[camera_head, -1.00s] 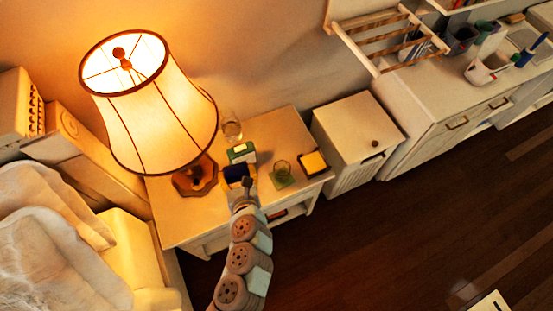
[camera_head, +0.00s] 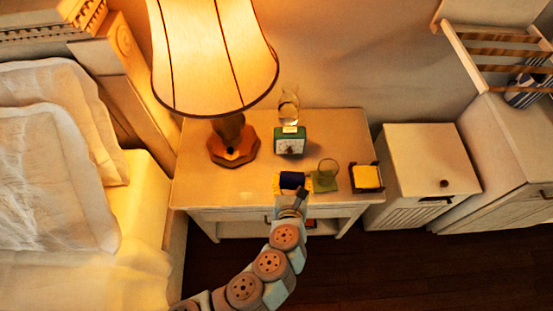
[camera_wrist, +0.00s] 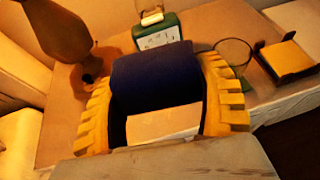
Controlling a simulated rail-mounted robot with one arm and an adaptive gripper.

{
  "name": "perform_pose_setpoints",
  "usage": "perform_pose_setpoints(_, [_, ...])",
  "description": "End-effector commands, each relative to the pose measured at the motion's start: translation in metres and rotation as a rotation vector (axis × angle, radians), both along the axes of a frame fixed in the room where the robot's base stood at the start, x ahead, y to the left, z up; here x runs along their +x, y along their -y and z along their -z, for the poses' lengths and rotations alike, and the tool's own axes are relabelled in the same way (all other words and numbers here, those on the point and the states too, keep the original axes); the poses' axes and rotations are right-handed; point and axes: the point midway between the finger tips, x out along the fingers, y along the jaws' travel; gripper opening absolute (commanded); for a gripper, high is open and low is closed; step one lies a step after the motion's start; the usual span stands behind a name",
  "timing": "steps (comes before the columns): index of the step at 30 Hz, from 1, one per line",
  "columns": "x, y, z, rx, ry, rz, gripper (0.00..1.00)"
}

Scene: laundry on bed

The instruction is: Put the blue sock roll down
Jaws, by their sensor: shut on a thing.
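The blue sock roll (camera_head: 292,180) is a dark blue cylinder in my gripper at the front part of the nightstand (camera_head: 235,193). In the wrist view the sock roll (camera_wrist: 155,78) fills the space between the yellow ridged fingers of my gripper (camera_wrist: 160,108), one on each side. My gripper (camera_head: 292,184) is shut on it. A pale patch shows at the roll's near lower side. I cannot tell whether the roll touches the nightstand top or hangs just above it.
A glass on a green coaster (camera_head: 325,182) is close on the right, then a dark holder with yellow notes (camera_head: 366,178). A lamp (camera_head: 233,145) stands at back left. The nightstand's front left is clear.

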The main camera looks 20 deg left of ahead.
Motion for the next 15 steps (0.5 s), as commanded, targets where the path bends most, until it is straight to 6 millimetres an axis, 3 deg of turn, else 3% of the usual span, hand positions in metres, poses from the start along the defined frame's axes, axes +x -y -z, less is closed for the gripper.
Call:
perform_pose_setpoints(1, [-0.002, -0.007, 0.022, 0.001, 0.000, -0.019, 0.45])
perform_pose_setpoints(6, [-0.008, -0.024, 0.050, 0.003, -0.001, -0.070, 0.45])
perform_pose_setpoints(15, [-0.013, -0.038, 0.070, 0.002, -0.002, -0.115, 0.45])
